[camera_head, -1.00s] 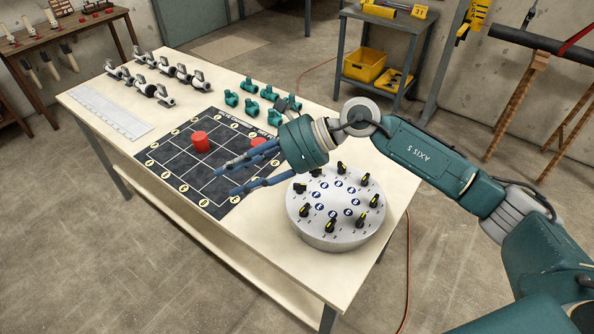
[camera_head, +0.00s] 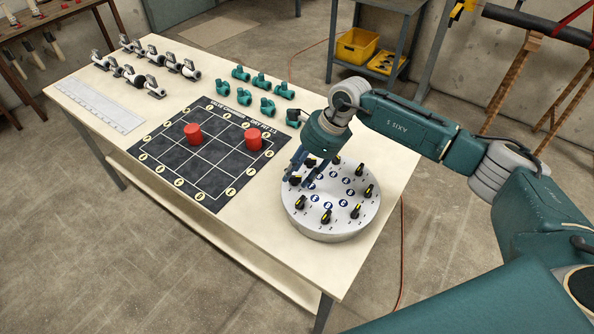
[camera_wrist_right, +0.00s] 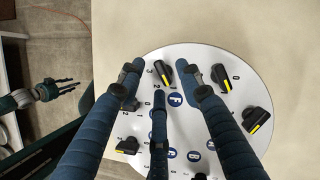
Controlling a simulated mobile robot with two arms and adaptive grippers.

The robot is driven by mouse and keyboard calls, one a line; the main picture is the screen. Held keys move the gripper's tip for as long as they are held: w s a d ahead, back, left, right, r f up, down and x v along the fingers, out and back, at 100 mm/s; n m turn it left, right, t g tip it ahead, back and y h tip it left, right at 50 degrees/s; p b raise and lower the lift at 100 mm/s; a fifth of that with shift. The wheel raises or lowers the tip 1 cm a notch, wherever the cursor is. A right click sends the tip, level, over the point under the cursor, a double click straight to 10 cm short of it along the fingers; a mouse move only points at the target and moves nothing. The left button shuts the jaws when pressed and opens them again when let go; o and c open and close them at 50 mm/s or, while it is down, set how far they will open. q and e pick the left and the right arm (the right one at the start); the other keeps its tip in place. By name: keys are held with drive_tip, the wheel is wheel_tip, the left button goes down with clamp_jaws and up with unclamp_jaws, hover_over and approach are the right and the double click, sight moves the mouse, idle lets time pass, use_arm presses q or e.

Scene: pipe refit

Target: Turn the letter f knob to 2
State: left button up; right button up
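A round white dial plate (camera_head: 333,232) carries a ring of black knobs with yellow marks, blue letter discs and small numbers. In the right wrist view, the blue disc reading F (camera_wrist_right: 175,99) lies below a black knob (camera_wrist_right: 162,72), which seems to be the f knob. Numbers stand beside this knob. My right gripper (camera_head: 303,172) points down over the plate's upper left part. In the wrist view its fingers (camera_wrist_right: 164,82) are spread around the area of that knob; contact cannot be told. My left gripper (camera_wrist_right: 28,97) shows at the wrist view's left edge, fingers apart and empty.
The plate stands near the table's (camera_head: 270,238) right end. A dark grid mat (camera_head: 205,165) with two red cylinders (camera_head: 193,134) lies left of it. Teal fittings (camera_head: 262,83), grey valves (camera_head: 150,62) and a white ruler (camera_head: 100,103) lie farther back. Bare tabletop surrounds the plate.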

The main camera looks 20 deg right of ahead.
use_arm(q)
drive_tip(key=shift+w+r, duration=0.2)
drive_tip(key=shift+w, duration=0.2)
use_arm(e)
drive_tip(key=shift+a+f, duration=0.25)
drive_tip(key=shift+f, duration=0.3)
clamp_jaws()
